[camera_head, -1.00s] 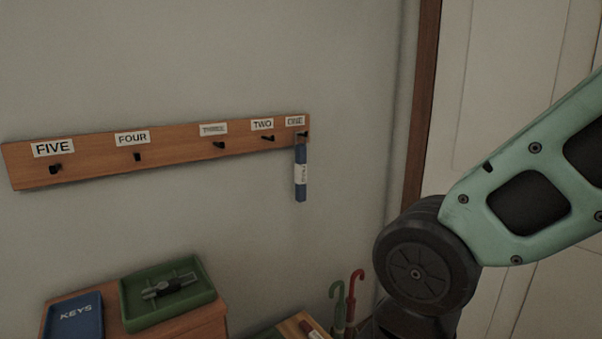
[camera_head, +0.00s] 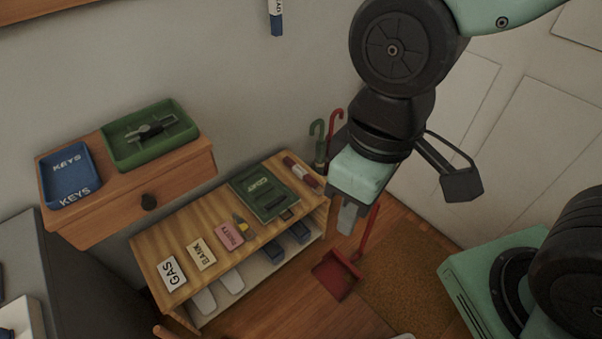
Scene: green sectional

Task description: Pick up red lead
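A red rolled strap with a white band, which looks like the red lead (camera_head: 301,171), lies at the back right end of the slatted bench top. My gripper (camera_head: 347,217) points down to the right of the bench, to the right of and lower in the picture than the red lead, apart from it. I see its mint body and a grey finger end; I cannot make out a gap between fingers. Nothing is visibly held. A blue lead (camera_head: 276,18) with a white band hangs on the wall at the top edge.
GAS (camera_head: 172,272), BANK and PARTY cards lie further left on the bench (camera_head: 150,245). Umbrellas (camera_head: 320,128) stand behind the bench. A red dustpan (camera_head: 336,274) is on the floor.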

